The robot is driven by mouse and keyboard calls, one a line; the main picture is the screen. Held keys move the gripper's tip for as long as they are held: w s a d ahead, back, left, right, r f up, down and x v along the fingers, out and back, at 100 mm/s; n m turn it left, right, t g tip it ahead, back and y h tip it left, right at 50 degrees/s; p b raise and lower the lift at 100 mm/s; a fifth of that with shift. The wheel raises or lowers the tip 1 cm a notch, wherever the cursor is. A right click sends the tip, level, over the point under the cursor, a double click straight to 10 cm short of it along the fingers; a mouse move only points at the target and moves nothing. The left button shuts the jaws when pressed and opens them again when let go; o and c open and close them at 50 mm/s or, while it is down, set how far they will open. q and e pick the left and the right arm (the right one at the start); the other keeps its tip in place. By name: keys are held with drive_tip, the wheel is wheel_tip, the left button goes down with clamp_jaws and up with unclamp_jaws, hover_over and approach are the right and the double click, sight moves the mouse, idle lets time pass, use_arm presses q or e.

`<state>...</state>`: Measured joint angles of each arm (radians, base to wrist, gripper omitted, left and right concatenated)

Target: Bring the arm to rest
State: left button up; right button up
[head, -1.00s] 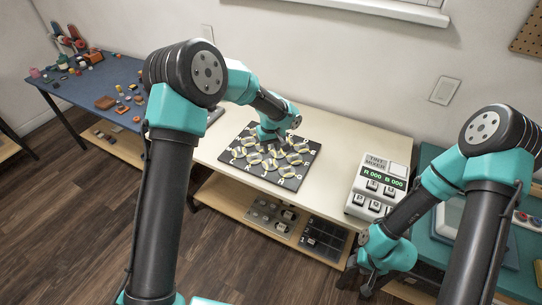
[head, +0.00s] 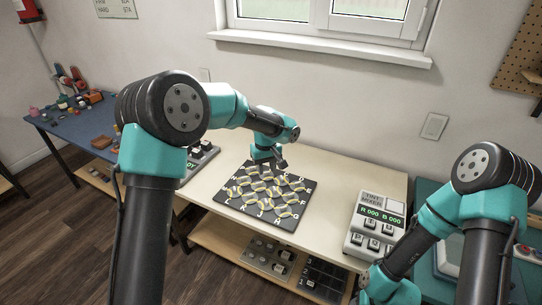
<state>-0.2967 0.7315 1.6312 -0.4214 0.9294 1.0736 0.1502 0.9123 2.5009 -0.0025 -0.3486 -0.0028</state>
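My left arm reaches in over the light bench. Its gripper (head: 275,162) is above the far edge of a black board (head: 238,203) marked with white letters and yellow ring shapes. The fingers look a little apart, and I see nothing held between them. My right arm is folded low at the right. Its gripper (head: 372,290) is near the bottom edge, beside the bench front, and too little of it shows to tell its fingers' state.
A tint mixer (head: 366,222) with buttons stands at the bench's right end. A keyed device (head: 203,152) is behind my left arm. Trays (head: 268,256) lie on the lower shelf (head: 215,240). A blue table (head: 70,124) with small items is at left. The bench (head: 340,175) is clear right of the board.

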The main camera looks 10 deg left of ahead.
use_arm(q)
drive_tip(key=s+f, duration=0.2)
drive_tip(key=f, duration=0.2)
drive_tip(key=s+a+f+m+h, duration=0.1)
drive_tip(key=s+f, duration=0.1)
drive_tip(key=f, duration=0.2)
drive_tip(key=s+a+f+h, duration=0.1)
drive_tip(key=f, duration=0.3)
drive_tip(key=shift+s+a+f+m+g, duration=0.1)
drive_tip(key=shift+s+a+m+g, duration=0.1)
drive_tip(key=shift+s+m+g, duration=0.15)
drive_tip(key=shift+m+h, duration=0.45)
drive_tip(key=shift+h, duration=0.05)
drive_tip(key=s+f, duration=0.2)
drive_tip(key=s+a+f, duration=0.1)
drive_tip(key=f, duration=0.1)
drive_tip(key=s+f, duration=0.2)
drive_tip(key=shift+s+a+f, duration=0.3)
drive_tip(key=shift+s+a, duration=0.05)
drive_tip(key=s+a+f, duration=0.3)
drive_tip(key=s+f, duration=0.1)
drive_tip(key=s, duration=0.5)
drive_tip(key=s+a+f+m+t, duration=0.1)
drive_tip(key=s+a+f, duration=0.2)
drive_tip(key=s, duration=0.7)
wheel_tip(320, 180, down, 2)
drive_tip(key=shift+s+f+h, duration=0.2)
drive_tip(key=shift+s+h, duration=0.05)
drive_tip(key=shift+h, duration=0.15)
